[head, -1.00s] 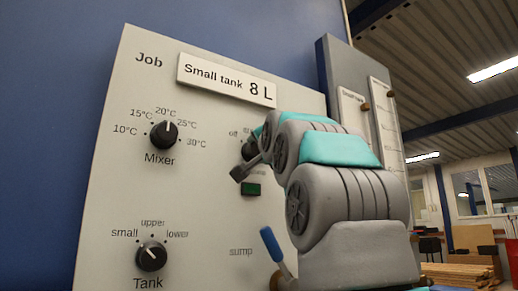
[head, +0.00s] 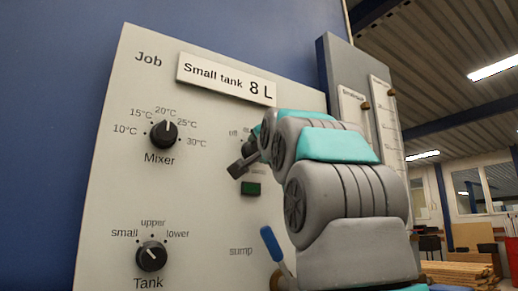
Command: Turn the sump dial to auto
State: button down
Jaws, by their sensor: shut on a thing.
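The control panel (head: 100,190) stands upright in front of me. On its right part is a dark dial (head: 249,145) with an "off" label at its upper left and a partly covered label above. Its name below is mostly hidden, and my gripper and arm cover most of the dial, so its pointer cannot be read. My gripper (head: 240,167) is at this dial, shut on it. The fingertips are small and dark here. A "sump" label (head: 241,251) is lower on the panel, beside a blue-handled lever (head: 272,243).
A green button (head: 250,189) sits just below the gripper. The Mixer dial (head: 163,134) and Tank dial (head: 151,257) are at the left. A "Small tank 8 L" sign (head: 226,79) is above. Gauge tubes (head: 385,120) stand behind my arm at the right.

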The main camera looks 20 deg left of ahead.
jog(key=shift+c, duration=1.5)
grip_release()
jog(key=b+v, duration=0.3)
jog(key=v, duration=0.4)
jog(key=shift+s+d, duration=0.15)
jog(key=shift+s, duration=0.15)
jog(key=shift+f, duration=0.15)
